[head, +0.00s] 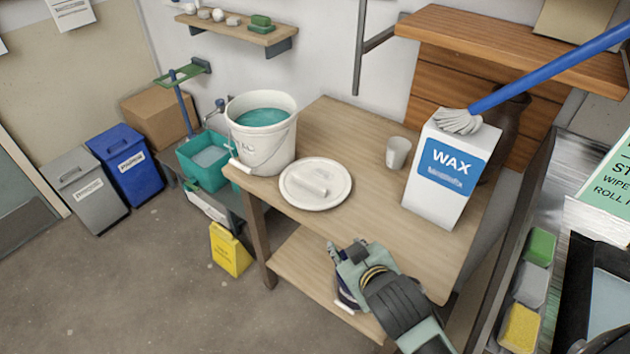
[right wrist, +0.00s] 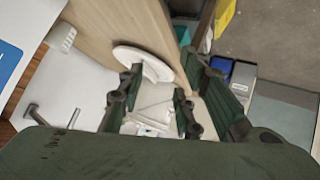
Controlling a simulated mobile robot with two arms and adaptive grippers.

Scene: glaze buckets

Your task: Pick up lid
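The round white lid (head: 329,195) with a bar handle on top lies flat on the wooden table (head: 350,135), near its front left edge. In the right wrist view the lid (right wrist: 143,60) lies beyond my fingers, partly hidden by them. My right gripper (head: 342,256) is over the table's front edge, apart from the lid and on the near side of it. In the right wrist view its fingers (right wrist: 162,78) are spread, with nothing clearly held between them. A white bucket (head: 262,150) with teal glaze stands open behind the lid. My left gripper is not in view.
A white cup (head: 398,153) and a tall WAX box (head: 446,170) stand to the right of the lid. A blue-handled mop (head: 545,72) crosses above the box. A teal basin (head: 203,160) is left of the bucket. The tabletop between lid and box is clear.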

